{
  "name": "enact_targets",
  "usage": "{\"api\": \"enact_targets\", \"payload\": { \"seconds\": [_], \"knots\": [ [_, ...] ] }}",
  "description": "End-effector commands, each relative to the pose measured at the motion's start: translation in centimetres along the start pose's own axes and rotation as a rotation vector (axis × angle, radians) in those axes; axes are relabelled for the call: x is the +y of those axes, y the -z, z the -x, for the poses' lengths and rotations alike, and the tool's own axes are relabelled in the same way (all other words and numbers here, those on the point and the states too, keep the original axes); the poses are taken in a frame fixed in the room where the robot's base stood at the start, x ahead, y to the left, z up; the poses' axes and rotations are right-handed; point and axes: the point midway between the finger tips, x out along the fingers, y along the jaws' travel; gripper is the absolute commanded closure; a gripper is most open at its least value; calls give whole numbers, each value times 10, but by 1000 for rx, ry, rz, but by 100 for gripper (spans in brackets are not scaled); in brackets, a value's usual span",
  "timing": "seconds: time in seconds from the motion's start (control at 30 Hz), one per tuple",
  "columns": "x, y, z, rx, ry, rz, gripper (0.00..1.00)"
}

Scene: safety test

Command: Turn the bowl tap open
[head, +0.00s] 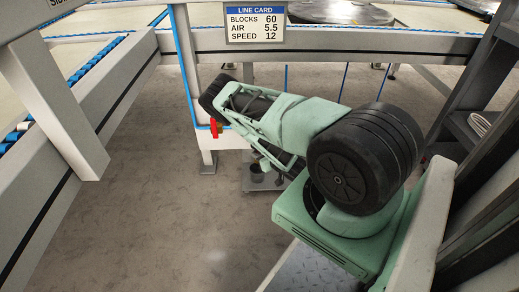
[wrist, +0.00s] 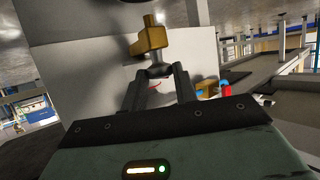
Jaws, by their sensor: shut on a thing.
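A brass-coloured tap (wrist: 150,40) stands in front of a pale panel at the top middle of the wrist view. I take it to be the bowl tap. My gripper (wrist: 158,71) is right below it, its two dark fingers drawn together at the tips. They are shut on the tap's lower part, which the fingertips largely hide. I cannot tell how far the tap is turned.
A red-handled valve (head: 214,128) sits on a blue air line, left of my arm. A line card (head: 255,23) hangs on the conveyor frame (head: 330,42). The floor (head: 160,225) at left is clear.

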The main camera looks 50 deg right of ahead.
Motion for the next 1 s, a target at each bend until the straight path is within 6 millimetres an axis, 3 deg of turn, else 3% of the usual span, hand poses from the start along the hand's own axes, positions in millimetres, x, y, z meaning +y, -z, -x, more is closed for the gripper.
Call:
{"api": "enact_targets", "payload": {
  "seconds": [0.3,0.8,0.83,0.87,0.9,1.0],
  "knots": [
    [2,1,0,0,101,41,94],
    [2,1,-1,2,115,48,94],
    [2,1,-1,2,115,48,66],
    [2,1,-1,2,115,48,57],
    [2,1,-1,2,115,48,51],
    [2,1,-1,2,115,48,51]
  ]
}}
